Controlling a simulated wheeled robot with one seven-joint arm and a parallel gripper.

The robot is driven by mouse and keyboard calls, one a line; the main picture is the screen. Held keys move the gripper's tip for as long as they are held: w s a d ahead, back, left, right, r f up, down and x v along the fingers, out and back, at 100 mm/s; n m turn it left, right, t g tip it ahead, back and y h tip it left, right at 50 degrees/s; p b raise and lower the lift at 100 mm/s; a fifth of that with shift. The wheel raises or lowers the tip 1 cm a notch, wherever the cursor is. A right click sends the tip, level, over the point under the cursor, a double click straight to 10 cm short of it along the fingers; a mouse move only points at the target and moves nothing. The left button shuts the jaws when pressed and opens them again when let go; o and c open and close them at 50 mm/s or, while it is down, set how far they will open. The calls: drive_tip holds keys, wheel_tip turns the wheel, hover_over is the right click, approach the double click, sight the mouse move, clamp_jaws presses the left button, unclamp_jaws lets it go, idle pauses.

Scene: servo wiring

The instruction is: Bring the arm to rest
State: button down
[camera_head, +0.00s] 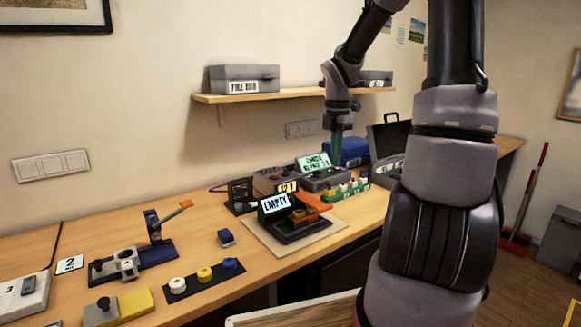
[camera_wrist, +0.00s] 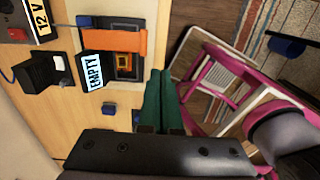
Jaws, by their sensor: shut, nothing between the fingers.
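My gripper (camera_head: 337,144) hangs from my arm above the back of the workbench in the head view, pointing down, apart from the things below it. In the wrist view its green fingers (camera_wrist: 160,98) are together with nothing between them. Beyond the fingers in the wrist view is a dark fixture with an orange lever (camera_wrist: 113,41) and a sign reading EMPTY (camera_wrist: 93,71). The same EMPTY sign (camera_head: 275,203) shows on the bench in the head view.
A shelf (camera_head: 290,94) with grey boxes is on the wall behind my arm. A green-lettered display (camera_head: 315,162), a blue box (camera_head: 347,151) and an open dark case (camera_head: 388,139) stand at the back of the bench.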

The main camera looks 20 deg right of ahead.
drive_tip(key=s+a+r+m+t+y, duration=0.1)
drive_tip(key=s+a+r+m+t, duration=0.2)
drive_tip(key=s+r+m, duration=0.5)
drive_tip(key=s+a+r+m+t+y, duration=0.1)
drive_tip(key=s+a+r+m+t, duration=0.3)
drive_tip(key=s+r+m, duration=0.5)
drive_tip(key=s+a+m, duration=0.1)
drive_tip(key=a+m, duration=0.1)
drive_tip(key=m, duration=0.7)
